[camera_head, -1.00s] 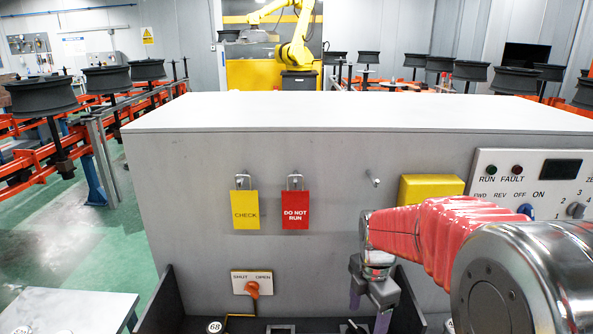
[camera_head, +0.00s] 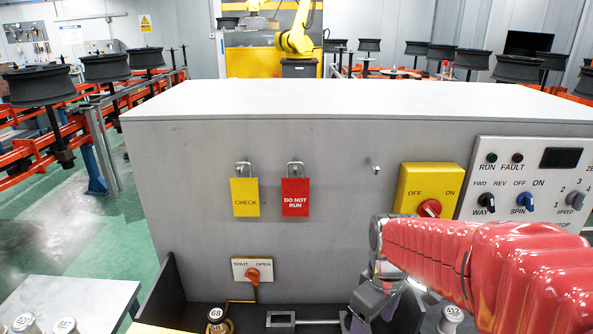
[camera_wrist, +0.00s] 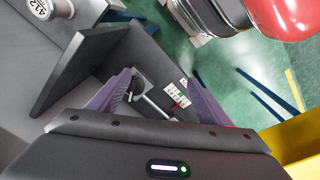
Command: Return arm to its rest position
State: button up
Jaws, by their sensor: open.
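My red-sleeved arm (camera_head: 450,255) reaches in from the right in the head view, in front of the grey cabinet. My gripper (camera_head: 370,312) points down at its end, low over the dark tray, with its tips hard to make out. In the wrist view my gripper (camera_wrist: 160,98) shows two purple fingers spread apart. A metal rod-like piece (camera_wrist: 152,100) shows between and beyond them, apparently not gripped. A small white and red label (camera_wrist: 177,95) lies beyond, near the right finger.
The cabinet (camera_head: 320,150) carries a yellow CHECK tag (camera_head: 245,197), a red DO NOT RUN tag (camera_head: 295,197), a yellow switch box (camera_head: 412,180), a control panel (camera_head: 525,190) and a SHUT/OPEN valve (camera_head: 253,275). Numbered cylinders, one marked 68 (camera_head: 215,315), stand low in front.

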jog(key=s+r+m+t, duration=0.4)
jog(key=s+r+m, duration=0.3)
jog(key=s+r, duration=0.3)
jog(key=shift+s+a+r+m+t, duration=0.15)
jog(key=shift+s+m+t, duration=0.25)
jog(key=shift+s, duration=0.45)
